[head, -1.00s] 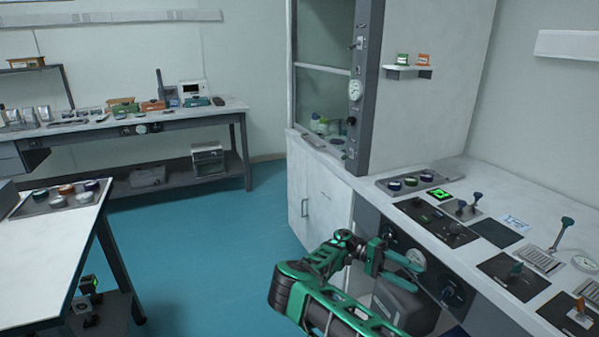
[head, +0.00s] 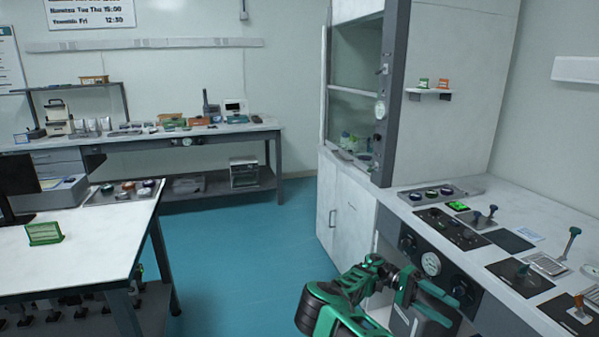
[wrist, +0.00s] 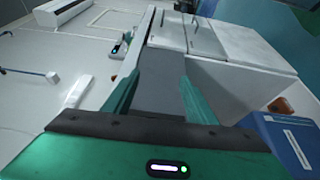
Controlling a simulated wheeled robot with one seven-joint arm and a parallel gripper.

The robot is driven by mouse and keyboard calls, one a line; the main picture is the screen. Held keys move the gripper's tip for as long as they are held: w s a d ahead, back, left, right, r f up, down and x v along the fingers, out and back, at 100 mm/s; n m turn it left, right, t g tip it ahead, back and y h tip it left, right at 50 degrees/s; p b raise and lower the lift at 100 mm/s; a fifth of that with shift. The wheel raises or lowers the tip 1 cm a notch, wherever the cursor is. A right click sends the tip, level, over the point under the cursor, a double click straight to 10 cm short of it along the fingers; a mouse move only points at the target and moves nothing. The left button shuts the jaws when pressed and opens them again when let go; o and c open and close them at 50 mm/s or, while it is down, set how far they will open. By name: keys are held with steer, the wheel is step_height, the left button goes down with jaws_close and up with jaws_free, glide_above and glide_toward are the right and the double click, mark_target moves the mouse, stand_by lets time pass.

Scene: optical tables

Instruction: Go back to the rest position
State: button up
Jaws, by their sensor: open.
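My gripper (head: 436,301) is at the lower right of the head view, in front of the right-hand bench's front panel. Its green fingers are apart and nothing shows between them. In the wrist view my gripper (wrist: 160,92) also shows spread green fingers, with a grey surface and white cabinet (wrist: 210,45) beyond them. My green and black arm reaches up from the bottom edge of the head view.
The right-hand bench (head: 470,252) carries switch panels and levers. A fume hood (head: 396,95) stands behind it. A white table (head: 95,255) is at left, a long bench (head: 225,134) at the back. Blue floor (head: 245,240) between them is clear.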

steer(key=s+d+r+t+y, duration=0.4)
steer(key=s+d+r+y, duration=0.5)
steer(key=s+r, duration=0.5)
steer(key=s+a+r+n+t+y, duration=0.1)
steer(key=s+a+r+t, duration=0.3)
steer(key=s, duration=0.5)
steer(key=s+a+r+n+t+y, duration=0.1)
steer(key=s+a+r+t, duration=0.3)
steer(key=s, duration=0.6)
steer(key=shift+a+n+t, duration=0.7)
steer(key=shift+n+t, duration=0.2)
steer(key=shift+t, duration=0.2)
steer(key=shift+w+f, duration=0.2)
steer(key=shift+w, duration=0.45)
